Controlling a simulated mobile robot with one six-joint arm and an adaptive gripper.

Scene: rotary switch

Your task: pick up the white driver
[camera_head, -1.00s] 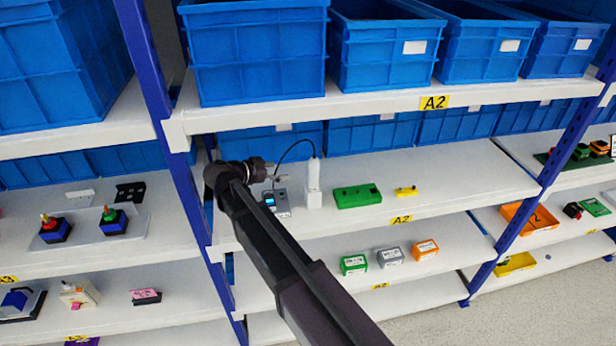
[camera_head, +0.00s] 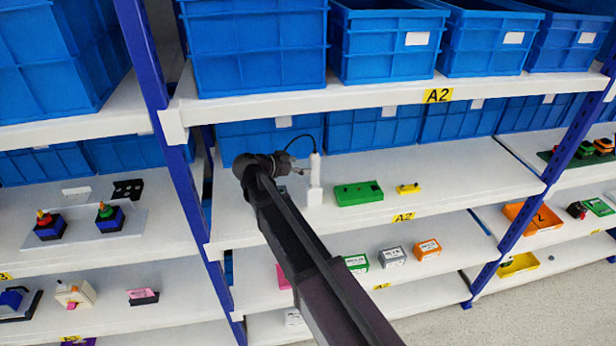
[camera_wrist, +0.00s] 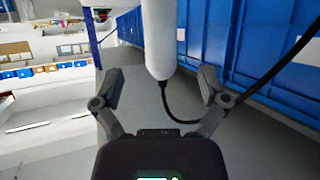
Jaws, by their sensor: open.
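The white driver (camera_head: 315,172) stands upright on the middle shelf in the head view, with a dark cable rising from its top. In the wrist view the white driver (camera_wrist: 160,40) extends between my two fingers, with the black cable at its end. My gripper (camera_head: 299,171) is at the driver's left side in the head view. In the wrist view my gripper (camera_wrist: 160,88) is open, with a finger on each side of the driver and gaps visible.
A green box (camera_head: 358,193) and a small yellow part (camera_head: 408,188) lie right of the driver. Blue bins (camera_head: 262,141) stand behind it. The shelf above (camera_head: 390,98) limits height, and a blue post (camera_head: 165,110) stands to the left.

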